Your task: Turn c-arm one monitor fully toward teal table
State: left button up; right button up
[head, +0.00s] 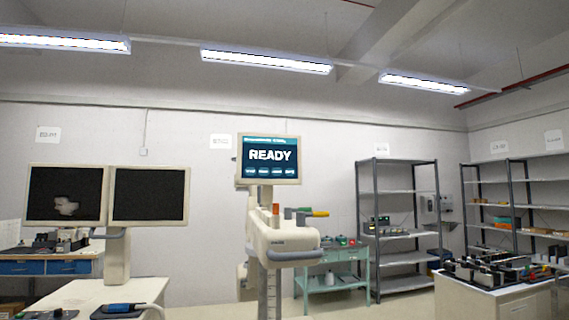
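A monitor with a lit READY screen (269,158) stands on top of a cream machine (280,238) in the middle, its screen facing me. To the left, a cream cart (118,258) carries two side-by-side monitors. The left one of the pair (66,193) shows a pale blob; the right one (150,195) is dark. Both screens face roughly toward me. I cannot tell which unit is c-arm one. The teal table (333,285) stands behind and right of the READY machine, partly hidden by it. Neither of my grippers is in view.
A grey shelf rack (398,190) stands by the wall right of the teal table. A white bench (490,300) with equipment is at the right, with more shelves (510,185) behind. A blue-drawer desk (50,266) is at the far left. Floor shows between machine and bench.

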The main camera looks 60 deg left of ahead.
aim_at(266, 160)
jog(key=i+l+u, duration=0.15)
jog(key=i+u, duration=0.25)
jog(key=i+l+u, duration=0.15)
jog(key=u, duration=0.2)
jog(key=i+l+u, duration=0.25)
jog(key=u, duration=0.15)
jog(key=i+l+u, duration=0.15)
jog(key=l+u, duration=0.2)
jog(key=l, duration=0.15)
jog(key=i+l+u, duration=0.15)
jog(key=l+u, duration=1)
jog(key=l, duration=0.15)
jog(key=l+u, duration=0.35)
jog(key=l, duration=0.1)
